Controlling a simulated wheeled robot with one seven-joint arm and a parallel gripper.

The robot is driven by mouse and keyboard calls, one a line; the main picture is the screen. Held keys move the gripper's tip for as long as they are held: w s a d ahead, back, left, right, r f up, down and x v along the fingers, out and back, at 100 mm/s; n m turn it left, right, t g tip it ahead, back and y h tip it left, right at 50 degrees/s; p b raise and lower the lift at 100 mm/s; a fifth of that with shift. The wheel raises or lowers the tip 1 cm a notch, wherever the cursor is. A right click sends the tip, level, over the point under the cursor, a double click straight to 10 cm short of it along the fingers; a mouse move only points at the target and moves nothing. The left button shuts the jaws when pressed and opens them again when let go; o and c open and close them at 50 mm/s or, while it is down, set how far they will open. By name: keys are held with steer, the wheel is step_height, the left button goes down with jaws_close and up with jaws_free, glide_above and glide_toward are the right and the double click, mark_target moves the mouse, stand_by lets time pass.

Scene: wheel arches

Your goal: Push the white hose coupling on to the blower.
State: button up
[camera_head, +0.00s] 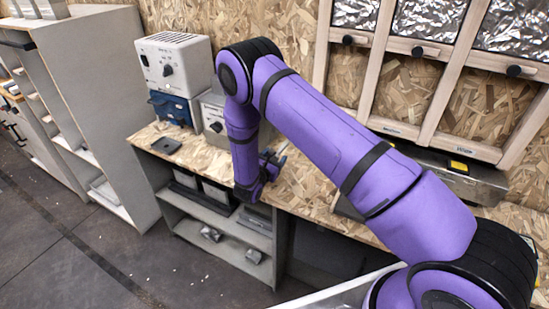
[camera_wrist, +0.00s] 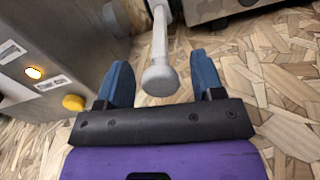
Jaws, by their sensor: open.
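In the wrist view, a pale grey-white piece with a wide round end (camera_wrist: 160,79), which looks like the white hose coupling, lies between my fingers. A narrower pale tube (camera_wrist: 160,38) runs from it towards the top of the picture. My gripper (camera_wrist: 162,78) is open, one blue finger on each side, with a visible gap to both. In the head view my gripper (camera_head: 272,164) is low over the bench, partly hidden by my arm, and the coupling cannot be made out. A grey metal housing (camera_wrist: 60,45) with an orange light stands left; whether it is the blower I cannot tell.
A yellow knob (camera_wrist: 73,103) sits near the left finger. A dark-based unit (camera_wrist: 215,8) stands at the top. A framed panel (camera_head: 425,70) stands behind.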

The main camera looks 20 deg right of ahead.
jaws_close()
steer(key=shift+w+a, duration=2.15)
steer(key=shift+a, duration=0.05)
steer(key=shift+r, duration=0.1)
jaws_free()
steer(key=v, duration=1.1)
steer(key=shift+w, duration=0.1)
